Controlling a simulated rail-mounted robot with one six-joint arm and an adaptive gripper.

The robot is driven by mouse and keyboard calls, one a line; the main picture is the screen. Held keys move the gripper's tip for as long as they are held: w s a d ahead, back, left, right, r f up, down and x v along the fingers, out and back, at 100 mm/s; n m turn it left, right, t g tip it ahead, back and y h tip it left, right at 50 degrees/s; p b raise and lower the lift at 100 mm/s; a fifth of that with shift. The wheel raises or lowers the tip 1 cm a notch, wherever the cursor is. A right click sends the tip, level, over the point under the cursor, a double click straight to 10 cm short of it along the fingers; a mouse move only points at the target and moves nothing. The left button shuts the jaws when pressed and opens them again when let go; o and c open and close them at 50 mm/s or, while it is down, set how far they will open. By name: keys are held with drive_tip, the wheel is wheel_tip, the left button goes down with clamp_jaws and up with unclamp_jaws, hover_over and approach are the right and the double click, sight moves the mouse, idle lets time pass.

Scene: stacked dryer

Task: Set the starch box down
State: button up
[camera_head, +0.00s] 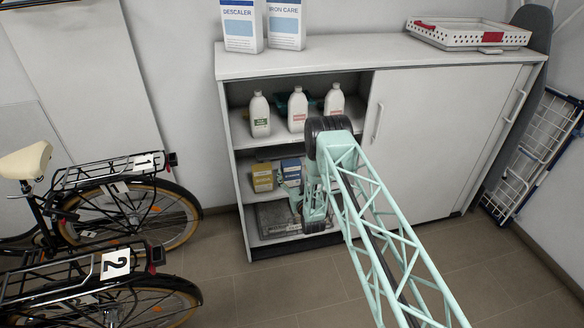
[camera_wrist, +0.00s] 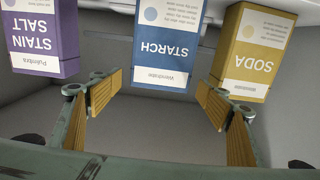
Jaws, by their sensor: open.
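The blue and white starch box (camera_wrist: 165,48) is upside down in the wrist view, between the yellow soda box (camera_wrist: 252,50) and the purple stain salt box (camera_wrist: 43,35). My gripper (camera_wrist: 160,97) is open, its orange-padded fingers spread to either side of the starch box's end, with visible gaps. In the head view the starch box (camera_head: 291,168) is on the cabinet's middle shelf, right of the soda box (camera_head: 262,178), and my gripper is just in front, partly covering it. The stain salt box is hidden there, and the box bases are out of the wrist view.
White bottles (camera_head: 297,110) stand on the shelf above. The cabinet's sliding door (camera_head: 430,140) closes its right half. A descaler box (camera_head: 240,25) and a white basket (camera_head: 468,36) are on top. Bicycles (camera_head: 120,215) stand at the left.

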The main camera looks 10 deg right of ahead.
drive_tip(key=s+p, duration=0.1)
drive_tip(key=s, duration=0.5)
drive_tip(key=shift+s+d, duration=0.25)
drive_tip(key=shift+s, duration=0.05)
idle(0.6)
